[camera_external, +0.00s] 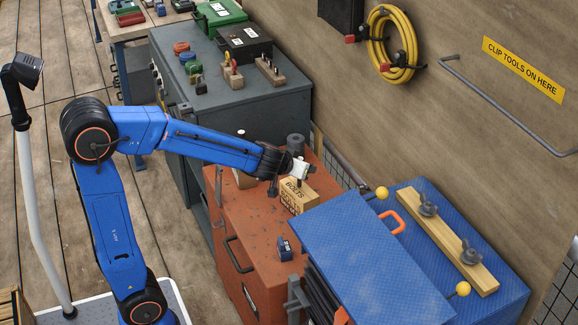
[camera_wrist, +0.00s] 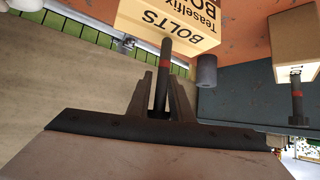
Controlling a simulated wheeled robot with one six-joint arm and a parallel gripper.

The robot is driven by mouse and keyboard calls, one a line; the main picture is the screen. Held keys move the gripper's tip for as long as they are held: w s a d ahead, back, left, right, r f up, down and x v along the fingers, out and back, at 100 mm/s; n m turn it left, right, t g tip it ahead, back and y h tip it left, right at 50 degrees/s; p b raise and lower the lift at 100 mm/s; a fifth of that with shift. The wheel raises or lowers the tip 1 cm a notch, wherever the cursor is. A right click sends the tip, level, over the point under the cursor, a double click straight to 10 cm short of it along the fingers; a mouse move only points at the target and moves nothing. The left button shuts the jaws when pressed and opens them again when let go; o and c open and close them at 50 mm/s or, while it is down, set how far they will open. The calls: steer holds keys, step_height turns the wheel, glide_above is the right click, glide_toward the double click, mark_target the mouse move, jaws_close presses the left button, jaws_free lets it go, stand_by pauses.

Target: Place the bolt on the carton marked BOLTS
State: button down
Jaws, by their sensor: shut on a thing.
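The carton marked BOLTS (camera_external: 298,196) stands on the orange-red cabinet. It also shows upside down at the top of the wrist view (camera_wrist: 165,24). My gripper (camera_wrist: 160,88) is shut on a dark bolt (camera_wrist: 165,62) with a red band, its shank between the two fingers. The bolt's far end overlaps the carton's edge in the wrist view; I cannot tell whether they touch. In the external view my gripper (camera_external: 297,172) is just above the carton, and the bolt is hard to make out there.
A second carton (camera_wrist: 296,42) with another red-banded bolt (camera_wrist: 296,103) is at the right of the wrist view. A dark grey cylinder (camera_external: 296,145) stands behind the BOLTS carton. A blue chest (camera_external: 365,260) is close on the right. A small blue object (camera_external: 284,249) sits on the orange-red cabinet (camera_external: 240,215).

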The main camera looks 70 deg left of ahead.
steer(key=shift+f, duration=0.25)
steer(key=c, duration=1.6)
jaws_free()
steer(key=shift+r, duration=0.15)
steer(key=shift+s+d+r, duration=0.15)
steer(key=shift+s+r, duration=0.05)
steer(key=v, duration=1.1)
steer(key=s+d+f+m+g+h, duration=0.1)
steer(key=s+d+f+m+h, duration=0.1)
steer(key=s, duration=0.7)
steer(key=s+d+f+m+g+h, duration=0.1)
steer(key=s+d+f+m, duration=0.1)
steer(key=s, duration=0.8)
steer(key=s+d+f+m+g+h, duration=0.2)
steer(key=s+d+f, duration=0.2)
steer(key=s, duration=0.5)
steer(key=shift+s+d+f+h, duration=0.3)
steer(key=shift+s+d+f, duration=0.05)
